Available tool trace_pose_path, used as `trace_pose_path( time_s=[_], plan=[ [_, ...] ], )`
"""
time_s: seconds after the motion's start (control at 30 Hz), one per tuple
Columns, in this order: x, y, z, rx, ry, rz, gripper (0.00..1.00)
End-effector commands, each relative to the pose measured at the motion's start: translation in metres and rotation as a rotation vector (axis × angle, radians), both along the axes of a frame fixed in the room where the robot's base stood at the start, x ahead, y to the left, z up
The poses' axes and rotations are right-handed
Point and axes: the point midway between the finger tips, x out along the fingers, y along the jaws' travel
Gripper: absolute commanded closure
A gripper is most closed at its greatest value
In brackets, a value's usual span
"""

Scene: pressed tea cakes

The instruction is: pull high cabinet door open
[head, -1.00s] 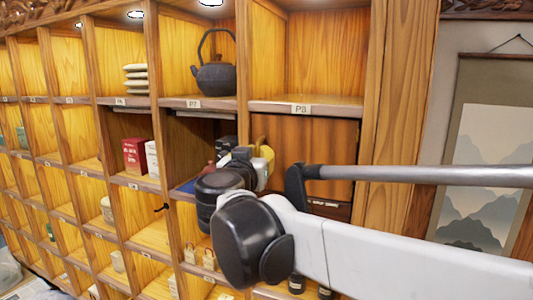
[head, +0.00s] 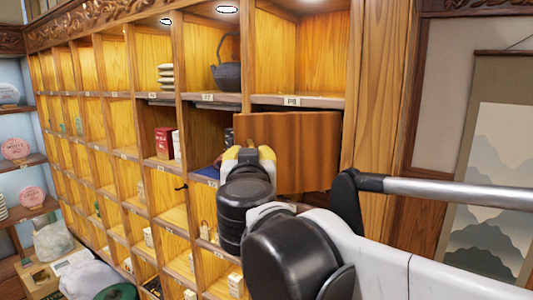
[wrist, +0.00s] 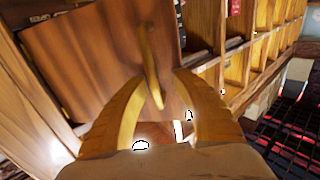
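The high cabinet door (head: 295,150) is a brown wooden panel below the P8 label in the head view. It stands partly open, swung out past the shelf front. In the wrist view the door (wrist: 85,60) fills the upper left, with a curved golden handle (wrist: 151,65) on it. My gripper (wrist: 160,78) is at the handle, its two yellow fingers apart with the handle between them, nearer the left finger. Whether a finger touches the handle cannot be told. In the head view my gripper (head: 250,153) is at the door's left part.
Open compartments lie left of the door, with a dark teapot (head: 228,68), a red box (head: 163,143) and stacked pale cakes (head: 165,77). A wooden post (head: 375,110) and a hanging scroll (head: 492,180) stand to the right. White bags (head: 90,275) lie low at left.

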Motion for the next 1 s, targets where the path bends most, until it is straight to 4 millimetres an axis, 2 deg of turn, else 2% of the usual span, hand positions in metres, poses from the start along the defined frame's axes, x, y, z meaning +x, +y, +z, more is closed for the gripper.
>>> trace_pose_path(
  time_s=[0.23,0.33,0.8,1.0],
  plan=[
    [0.000,0.000,0.000,0.000,0.000,0.000,0.69],
    [-0.007,0.000,0.000,0.000,0.000,0.001,0.69],
    [-0.096,-0.008,-0.003,-0.002,0.004,0.003,0.69],
    [-0.110,-0.010,-0.003,-0.003,0.005,0.000,0.69]
  ],
)
